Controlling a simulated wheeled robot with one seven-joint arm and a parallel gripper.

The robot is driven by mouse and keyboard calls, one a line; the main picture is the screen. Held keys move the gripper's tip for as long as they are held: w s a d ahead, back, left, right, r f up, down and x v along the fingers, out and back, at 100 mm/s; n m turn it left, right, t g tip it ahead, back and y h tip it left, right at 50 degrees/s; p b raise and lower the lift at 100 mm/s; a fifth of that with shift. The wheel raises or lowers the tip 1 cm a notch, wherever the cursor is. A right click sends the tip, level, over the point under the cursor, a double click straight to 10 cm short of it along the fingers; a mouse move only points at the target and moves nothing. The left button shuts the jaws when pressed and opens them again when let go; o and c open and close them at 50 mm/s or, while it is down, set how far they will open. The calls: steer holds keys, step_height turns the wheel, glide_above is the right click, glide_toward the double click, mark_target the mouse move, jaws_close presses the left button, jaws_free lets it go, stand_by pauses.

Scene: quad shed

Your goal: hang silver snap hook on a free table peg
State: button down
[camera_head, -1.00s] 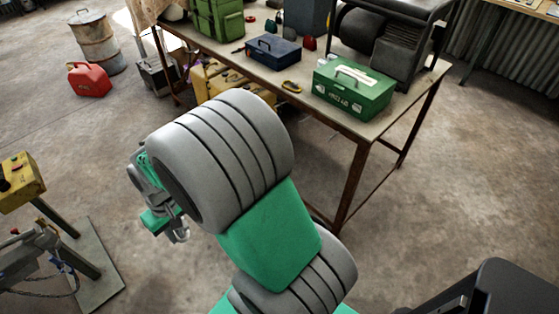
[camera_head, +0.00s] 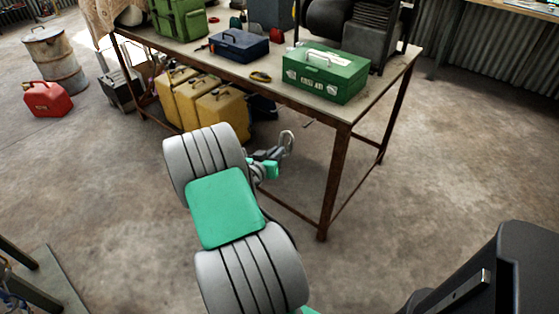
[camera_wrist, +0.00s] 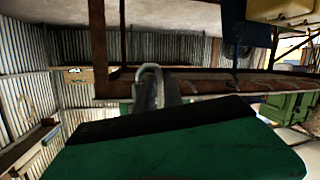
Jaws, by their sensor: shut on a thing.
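The silver snap hook (camera_head: 288,139) is a light metal loop sticking up from my gripper (camera_head: 277,155) in the head view. My gripper is shut on its lower part, in front of the long side of the table (camera_head: 335,125) and below its top edge. In the wrist view the loop of the snap hook (camera_wrist: 151,70) rises from the dark fingers (camera_wrist: 152,95), in front of the table's brown edge rail. I cannot make out a table peg clearly in either view. The hook looks apart from the table, though depth is hard to judge.
A rusty table leg (camera_head: 335,180) stands right of my gripper.

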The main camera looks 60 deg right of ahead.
steer(key=s+d+f, duration=0.1)
steer(key=s+d, duration=0.1)
steer(key=d, duration=0.7)
steer(key=shift+d+f, duration=0.25)
steer(key=shift+f, duration=0.05)
stand_by(0.5)
steer(key=shift+s+b, duration=0.1)
steer(key=shift+b, duration=0.2)
steer(key=c, duration=1.4)
jaws_free()
